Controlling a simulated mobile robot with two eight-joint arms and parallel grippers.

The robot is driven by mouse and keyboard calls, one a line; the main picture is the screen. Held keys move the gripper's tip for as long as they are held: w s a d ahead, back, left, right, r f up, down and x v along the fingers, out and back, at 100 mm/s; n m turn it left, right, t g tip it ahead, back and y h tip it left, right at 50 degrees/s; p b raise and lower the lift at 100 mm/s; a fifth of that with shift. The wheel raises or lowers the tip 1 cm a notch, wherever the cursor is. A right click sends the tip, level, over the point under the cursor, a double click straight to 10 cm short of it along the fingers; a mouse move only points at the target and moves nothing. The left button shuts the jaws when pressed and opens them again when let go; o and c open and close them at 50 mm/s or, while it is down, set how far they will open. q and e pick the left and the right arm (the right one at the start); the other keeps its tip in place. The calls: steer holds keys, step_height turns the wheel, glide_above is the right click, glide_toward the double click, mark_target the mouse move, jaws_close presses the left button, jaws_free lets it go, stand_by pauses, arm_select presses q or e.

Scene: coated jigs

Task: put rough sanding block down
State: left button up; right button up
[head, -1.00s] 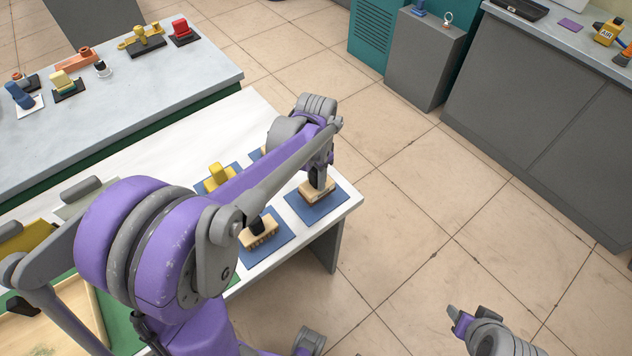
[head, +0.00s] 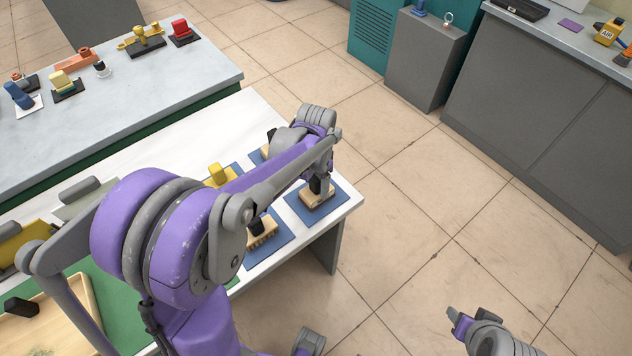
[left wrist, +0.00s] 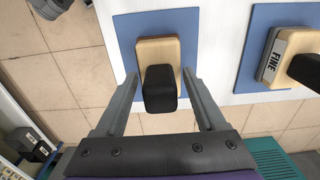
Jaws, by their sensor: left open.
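The sanding block (head: 318,200), pale wood with a black handle, rests on the blue mat (head: 335,205) at the table's right end. It also shows in the left wrist view (left wrist: 154,50); no label on it is readable. My left gripper (left wrist: 160,76) is open, its fingers on either side of the black handle with gaps showing. In the head view my left gripper (head: 318,176) is directly over the block. Part of my right arm, with what looks like its gripper (head: 460,318), shows at lower right, away from the table; its jaws are unclear.
A block marked FINE (left wrist: 292,58) sits on the neighbouring blue mat (left wrist: 258,30). A yellow-handled item (head: 216,174) stands farther back on the white table (head: 255,115). A wooden tray (head: 82,298) is at lower left. Open floor lies right of the table.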

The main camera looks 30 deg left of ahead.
arm_select(q)
steer(key=shift+r, duration=0.5)
step_height(320, 180, up, 11)
steer(key=shift+r+p, duration=0.1)
steer(key=shift+p, duration=0.55)
steer(key=shift+s+d+r, duration=0.1)
steer(key=shift+s+d, duration=0.1)
steer(key=shift+s, duration=0.15)
steer(key=s+d+f+n+t, duration=0.2)
steer(key=s+d+f, duration=0.1)
steer(key=s, duration=0.4)
steer(key=s+d+f+n+t, duration=0.2)
steer(key=s+d+f+t, duration=0.1)
steer(key=s, duration=0.5)
steer(key=shift+d+f+n, duration=0.2)
steer(key=shift+d+n, duration=0.05)
steer(key=shift+n, duration=0.05)
